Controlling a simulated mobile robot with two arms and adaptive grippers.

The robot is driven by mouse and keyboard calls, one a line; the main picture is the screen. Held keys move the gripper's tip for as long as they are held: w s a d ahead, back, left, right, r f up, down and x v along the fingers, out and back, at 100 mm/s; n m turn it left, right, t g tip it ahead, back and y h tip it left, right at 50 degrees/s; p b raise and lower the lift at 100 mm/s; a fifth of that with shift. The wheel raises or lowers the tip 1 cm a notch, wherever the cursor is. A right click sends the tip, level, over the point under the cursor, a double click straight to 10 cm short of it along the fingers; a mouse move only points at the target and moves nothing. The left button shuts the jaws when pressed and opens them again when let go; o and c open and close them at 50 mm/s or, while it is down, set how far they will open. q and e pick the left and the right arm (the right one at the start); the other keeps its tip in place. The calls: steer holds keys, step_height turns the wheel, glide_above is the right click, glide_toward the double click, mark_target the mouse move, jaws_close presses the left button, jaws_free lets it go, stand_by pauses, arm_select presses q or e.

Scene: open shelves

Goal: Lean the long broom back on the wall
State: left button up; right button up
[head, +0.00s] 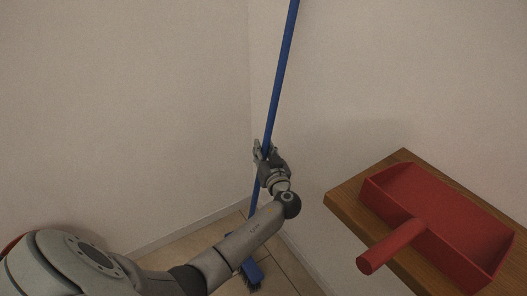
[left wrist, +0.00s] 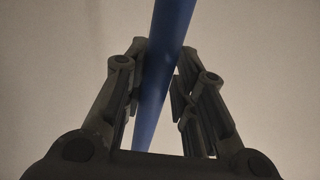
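The long broom has a blue pole (head: 279,75) and a blue head with dark bristles (head: 252,272) low over the tiled floor. The pole is tilted, its top towards the right and out of the picture. My left gripper (head: 264,152) is around the pole. In the left wrist view the blue pole (left wrist: 165,50) runs between the two fingers of the left gripper (left wrist: 162,70), which close in on both its sides. My forearm hides part of the lower pole. The pale wall (head: 350,70) is behind it, with a corner left of the pole. My right gripper is not in view.
A wooden shelf (head: 345,202) stands out at the right, with a red dustpan (head: 455,225) on it, its handle pointing towards the lower left. The left wall (head: 120,90) is bare. Tiled floor (head: 185,247) shows below.

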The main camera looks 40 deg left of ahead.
arm_select(q)
steer(key=shift+o, duration=1.2)
steer(key=shift+f, duration=0.2)
steer(key=v, duration=1.2)
steer(key=shift+r, duration=0.1)
